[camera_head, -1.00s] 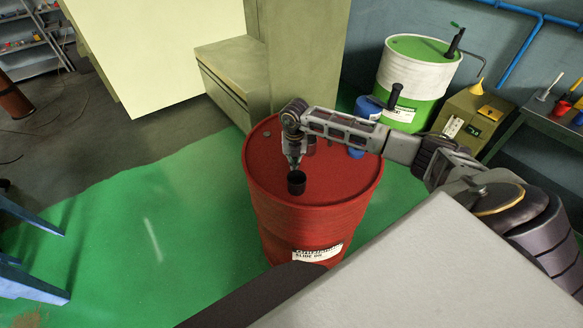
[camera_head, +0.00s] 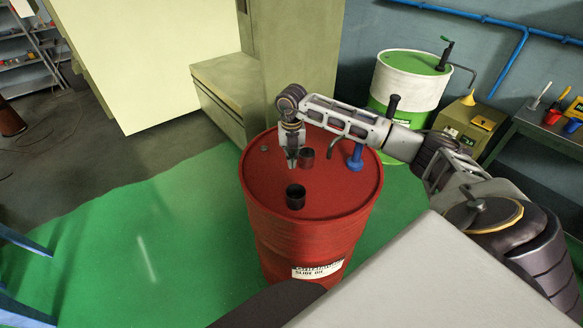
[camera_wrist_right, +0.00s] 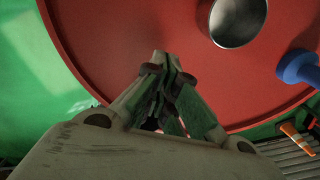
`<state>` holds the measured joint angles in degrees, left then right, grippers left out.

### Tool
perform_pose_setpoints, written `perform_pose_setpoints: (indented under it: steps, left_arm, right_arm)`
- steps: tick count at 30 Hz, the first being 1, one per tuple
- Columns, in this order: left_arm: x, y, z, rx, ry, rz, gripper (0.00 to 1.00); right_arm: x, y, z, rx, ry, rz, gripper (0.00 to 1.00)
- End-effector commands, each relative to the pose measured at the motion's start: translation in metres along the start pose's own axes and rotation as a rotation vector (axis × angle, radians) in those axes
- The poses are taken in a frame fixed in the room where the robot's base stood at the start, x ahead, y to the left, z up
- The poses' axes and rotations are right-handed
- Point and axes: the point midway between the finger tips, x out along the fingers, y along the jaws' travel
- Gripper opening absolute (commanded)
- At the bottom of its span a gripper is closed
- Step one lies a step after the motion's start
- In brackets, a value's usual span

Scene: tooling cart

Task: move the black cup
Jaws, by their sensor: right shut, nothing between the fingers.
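The black cup (camera_head: 296,196) stands upright and open-topped on the red drum (camera_head: 255,185), towards its near side in the head view. My right gripper (camera_head: 292,163) points down above the drum, behind the black cup in the picture and apart from it. In the right wrist view the gripper's fingers (camera_wrist_right: 165,75) are together with nothing between them. A cup with a grey inside (camera_wrist_right: 238,20) shows beyond the fingertips there; I cannot tell which cup it is. My left gripper is out of view.
A dark reddish cup (camera_head: 307,158) stands just right of my right gripper. A blue object (camera_head: 355,158) is on the drum's right side; it also shows in the wrist view (camera_wrist_right: 298,68). A green-and-white drum (camera_head: 408,82) stands behind. The drum top's left front is clear.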

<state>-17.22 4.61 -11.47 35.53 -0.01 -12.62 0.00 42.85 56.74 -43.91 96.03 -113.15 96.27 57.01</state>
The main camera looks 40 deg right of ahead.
Motion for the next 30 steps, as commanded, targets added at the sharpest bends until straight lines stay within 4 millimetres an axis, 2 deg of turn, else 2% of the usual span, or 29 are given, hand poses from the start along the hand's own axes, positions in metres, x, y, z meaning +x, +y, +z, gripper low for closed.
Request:
perform_pose_setpoints:
  steps: [3, 9, 26, 30]
  left_arm:
    - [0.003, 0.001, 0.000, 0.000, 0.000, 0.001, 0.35]
    - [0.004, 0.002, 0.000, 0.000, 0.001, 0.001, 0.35]
    - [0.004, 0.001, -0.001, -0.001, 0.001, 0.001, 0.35]
    - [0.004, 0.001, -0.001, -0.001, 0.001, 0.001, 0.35]
  right_arm:
    - [-0.013, 0.001, 0.000, 0.000, -0.002, 0.002, 0.00]
    - [-0.022, 0.000, 0.000, 0.001, -0.001, 0.001, 0.00]
    - [-0.023, 0.000, 0.000, 0.000, 0.000, 0.001, 0.00]
    - [-0.021, 0.006, -0.003, -0.010, 0.004, 0.017, 0.00]
